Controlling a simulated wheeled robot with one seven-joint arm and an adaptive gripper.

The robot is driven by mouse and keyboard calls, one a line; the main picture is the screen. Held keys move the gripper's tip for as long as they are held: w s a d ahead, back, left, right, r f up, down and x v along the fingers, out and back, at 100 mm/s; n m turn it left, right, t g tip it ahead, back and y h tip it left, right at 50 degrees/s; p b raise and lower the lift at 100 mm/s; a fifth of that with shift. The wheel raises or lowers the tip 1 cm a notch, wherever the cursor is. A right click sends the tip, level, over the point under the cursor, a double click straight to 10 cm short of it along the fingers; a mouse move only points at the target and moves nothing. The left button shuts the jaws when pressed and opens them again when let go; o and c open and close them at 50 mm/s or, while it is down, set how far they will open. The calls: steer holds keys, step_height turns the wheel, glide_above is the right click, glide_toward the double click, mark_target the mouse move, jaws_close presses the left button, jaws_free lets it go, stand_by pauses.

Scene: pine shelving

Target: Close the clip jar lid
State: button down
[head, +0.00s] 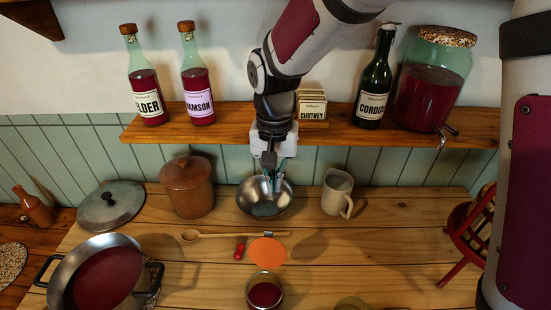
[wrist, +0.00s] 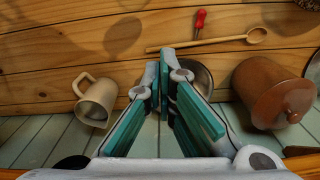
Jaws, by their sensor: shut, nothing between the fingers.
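A glass jar (head: 265,292) with dark red contents stands at the front middle of the table in the head view, partly cut off by the bottom edge. Its top looks uncovered. A flat orange disc (head: 267,250) shows just behind it; it looks like the jar's lid, but I cannot tell how it joins the jar. My gripper (head: 272,184) points down over the metal bowl, well behind the jar. Its teal fingers are together and empty in the wrist view (wrist: 165,75). The jar is not visible in the wrist view.
The metal bowl (head: 262,203), a brown lidded crock (head: 188,190) and a cream mug (head: 336,195) stand along the back. A wooden spoon (head: 225,236) and a small red-handled item (head: 239,250) lie between bowl and jar. A pan (head: 62,268) stands left. The shelf (head: 230,131) holds bottles.

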mark_target(268, 248)
step_height(268, 248, down, 8)
steer(key=s+p, duration=0.1)
steer(key=s, duration=0.1)
steer(key=s+r+p, duration=0.1)
steer(key=s, duration=0.1)
steer(key=shift+a+r+p, duration=0.15)
steer(key=shift+a+p, duration=0.05)
steer(key=shift+p, duration=0.1)
